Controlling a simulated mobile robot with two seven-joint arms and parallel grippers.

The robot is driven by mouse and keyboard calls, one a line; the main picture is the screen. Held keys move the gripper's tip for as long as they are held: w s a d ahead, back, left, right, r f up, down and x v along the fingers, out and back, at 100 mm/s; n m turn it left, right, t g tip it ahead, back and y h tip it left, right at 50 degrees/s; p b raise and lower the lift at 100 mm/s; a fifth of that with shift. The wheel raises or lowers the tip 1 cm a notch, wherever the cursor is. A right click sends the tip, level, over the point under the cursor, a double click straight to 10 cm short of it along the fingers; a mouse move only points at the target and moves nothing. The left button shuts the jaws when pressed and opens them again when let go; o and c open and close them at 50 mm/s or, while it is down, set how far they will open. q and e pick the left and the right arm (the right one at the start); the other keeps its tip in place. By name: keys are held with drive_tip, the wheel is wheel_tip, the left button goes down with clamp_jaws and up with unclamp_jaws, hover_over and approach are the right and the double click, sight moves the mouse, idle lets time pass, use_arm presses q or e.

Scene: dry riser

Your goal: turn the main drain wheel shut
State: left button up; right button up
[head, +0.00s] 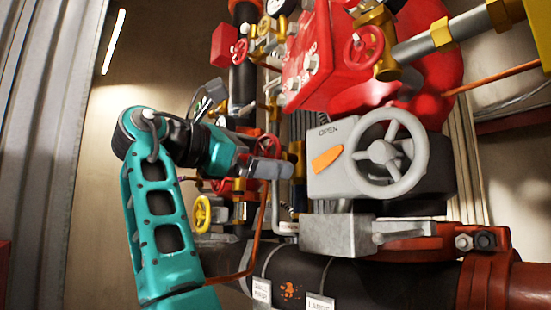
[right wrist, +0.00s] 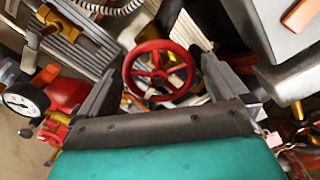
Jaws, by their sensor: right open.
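A red spoked handwheel (right wrist: 160,70) shows in the right wrist view, between and beyond the two fingers of my right gripper (right wrist: 158,82). The fingers are apart, with nothing held between them. In the head view my right gripper (head: 272,168) points right into the pipework. A red handwheel (head: 267,147) is close by it there, partly hidden. I cannot tell whether the fingers touch it. No label shows which wheel is the main drain. My left gripper is not in view.
A large grey wheel (head: 383,153) on a grey box marked OPEN stands right of my gripper. A yellow wheel (head: 202,214) is below my wrist. Another red wheel (head: 364,47) is higher up. A black pipe (head: 345,278) runs below. A gauge (right wrist: 22,103) is at left in the wrist view.

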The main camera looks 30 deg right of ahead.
sight(276, 158)
drive_tip(key=shift+w+d, duration=0.15)
drive_tip(key=shift+d, duration=1.55)
drive_tip(key=c, duration=0.9)
